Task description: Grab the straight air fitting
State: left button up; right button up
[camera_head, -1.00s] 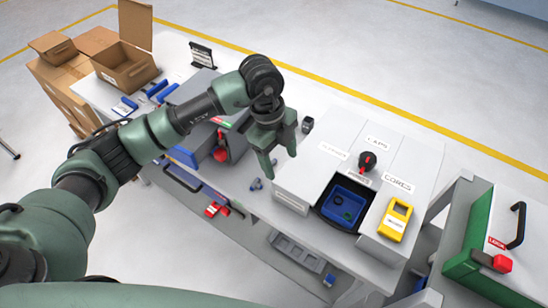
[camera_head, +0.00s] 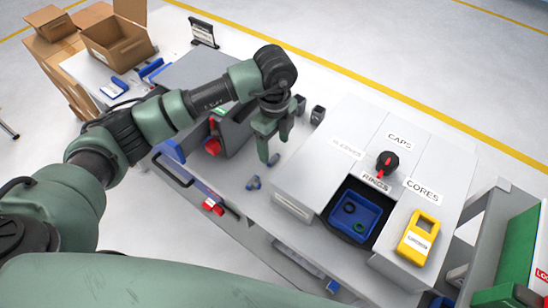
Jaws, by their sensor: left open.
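Two small blue-grey pieces that look like air fittings lie on the grey table in front of the grey bins. One fitting (camera_head: 253,183) is nearer the table's front edge. The other fitting (camera_head: 274,159) is just right of a fingertip. I cannot tell for sure which one is straight. My left gripper (camera_head: 275,148) points down with its fingers apart and nothing visible between them. It appears above the table, behind the nearer fitting. My right gripper is not in view.
Grey bins labelled sleeves, caps, rings and cores stand to the right, with a blue tray (camera_head: 372,208) and a yellow device (camera_head: 419,238). Two dark blocks (camera_head: 318,114) stand behind the gripper. A grey machine (camera_head: 236,132) is to its left. Cardboard boxes (camera_head: 116,42) are at far left.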

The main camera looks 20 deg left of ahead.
aim_at(273, 158)
pick_arm(q)
jog(key=shift+s+f, duration=0.1)
jog(key=shift+f, duration=0.3)
jog(key=f, duration=0.1)
jog(key=f+p, duration=0.2)
jog(key=shift+w+a+f, duration=0.2)
jog(key=shift+w+f, duration=0.05)
jog(key=shift+f, duration=0.6)
jog(key=c, duration=1.4)
